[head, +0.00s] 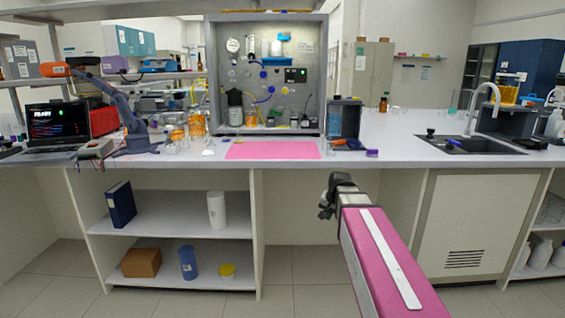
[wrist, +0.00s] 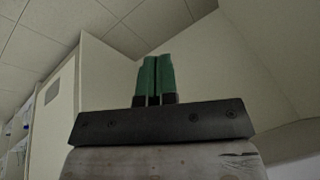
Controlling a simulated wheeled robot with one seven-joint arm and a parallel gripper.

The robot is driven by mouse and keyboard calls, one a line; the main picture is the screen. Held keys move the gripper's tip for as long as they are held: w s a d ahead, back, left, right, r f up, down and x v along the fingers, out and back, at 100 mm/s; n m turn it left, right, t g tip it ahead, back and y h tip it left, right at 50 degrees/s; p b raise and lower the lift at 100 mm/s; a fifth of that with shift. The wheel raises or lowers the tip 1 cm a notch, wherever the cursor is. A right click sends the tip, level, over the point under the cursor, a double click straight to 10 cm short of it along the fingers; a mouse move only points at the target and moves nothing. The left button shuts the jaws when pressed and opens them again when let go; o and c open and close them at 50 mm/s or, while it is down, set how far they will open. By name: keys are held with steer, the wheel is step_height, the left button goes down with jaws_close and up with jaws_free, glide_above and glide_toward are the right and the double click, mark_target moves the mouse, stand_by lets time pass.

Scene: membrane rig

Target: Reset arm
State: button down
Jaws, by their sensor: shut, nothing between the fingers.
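My gripper (wrist: 153,80) shows in the wrist view with its two green fingers together, shut and empty. Pale panels and the ceiling-like tiled surface fill the view behind it. In the head view my arm reaches forward from the lower right, pink with a white strip, and its dark end is in front of the bench, below the bench top (head: 395,152). The fingers cannot be made out in the head view. The arm's end touches nothing that I can see.
A pink mat (head: 272,150) lies on the bench before the membrane rig panel (head: 268,75). A laptop (head: 58,124) and an orange-and-blue arm (head: 125,115) stand at left, a sink (head: 468,145) at right. Open shelves (head: 175,243) are under the bench; floor in front is clear.

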steer(key=s+f+n+g+h, duration=0.1)
steer(key=s+f+n+g, duration=0.2)
steer(key=s+f, duration=1.3)
steer(key=shift+s+d+f+n, duration=0.15)
steer(key=shift+s+d+n, duration=0.15)
steer(key=shift+s+n, duration=0.45)
steer(key=shift+w, duration=0.1)
stand_by(0.6)
